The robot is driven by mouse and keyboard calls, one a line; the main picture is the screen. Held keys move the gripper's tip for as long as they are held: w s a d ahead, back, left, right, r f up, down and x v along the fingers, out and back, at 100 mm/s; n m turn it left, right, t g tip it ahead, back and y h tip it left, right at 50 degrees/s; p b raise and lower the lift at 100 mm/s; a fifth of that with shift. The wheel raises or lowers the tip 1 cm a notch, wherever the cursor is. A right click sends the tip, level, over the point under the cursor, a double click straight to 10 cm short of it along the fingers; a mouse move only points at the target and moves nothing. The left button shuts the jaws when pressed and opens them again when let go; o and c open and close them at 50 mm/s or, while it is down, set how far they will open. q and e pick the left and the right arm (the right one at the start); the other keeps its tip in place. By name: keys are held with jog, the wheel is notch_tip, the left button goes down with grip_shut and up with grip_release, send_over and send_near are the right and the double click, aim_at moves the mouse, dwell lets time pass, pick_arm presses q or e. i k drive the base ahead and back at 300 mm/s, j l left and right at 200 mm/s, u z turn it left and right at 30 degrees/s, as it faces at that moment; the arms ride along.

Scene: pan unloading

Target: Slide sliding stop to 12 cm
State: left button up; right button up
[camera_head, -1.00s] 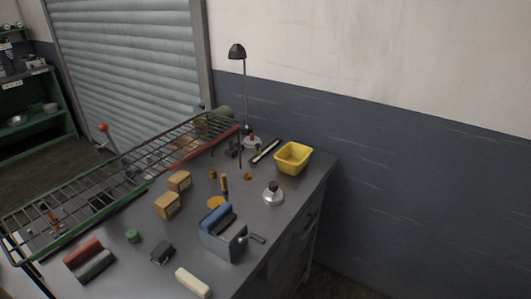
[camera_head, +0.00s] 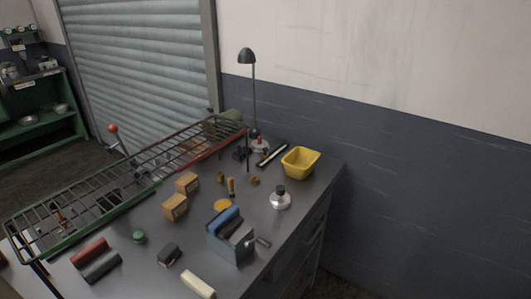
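I cannot make out a sliding stop for certain. A long dark strip with a pale edge (camera_head: 273,155) lies on the far part of the grey workbench (camera_head: 130,212), beside the lamp. It may be a rail or scale, but no markings are readable. A small dark piece (camera_head: 240,154) stands left of the strip; I cannot tell what it is. Neither of my grippers shows in the head view.
A yellow bin (camera_head: 301,162), a silver flask-like item (camera_head: 280,199), a blue vise-like block with a crank (camera_head: 230,238), and small brown boxes (camera_head: 175,207) stand on the bench. A wire rack (camera_head: 150,162) runs along its left side. A black lamp (camera_head: 247,57) rises behind.

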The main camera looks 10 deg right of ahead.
aim_at(264, 155)
jog(key=u, duration=0.2)
jog(key=i+l+u, duration=0.15)
jog(key=l+u, duration=0.25)
jog(key=i+l+u, duration=0.1)
jog(key=l+u, duration=0.35)
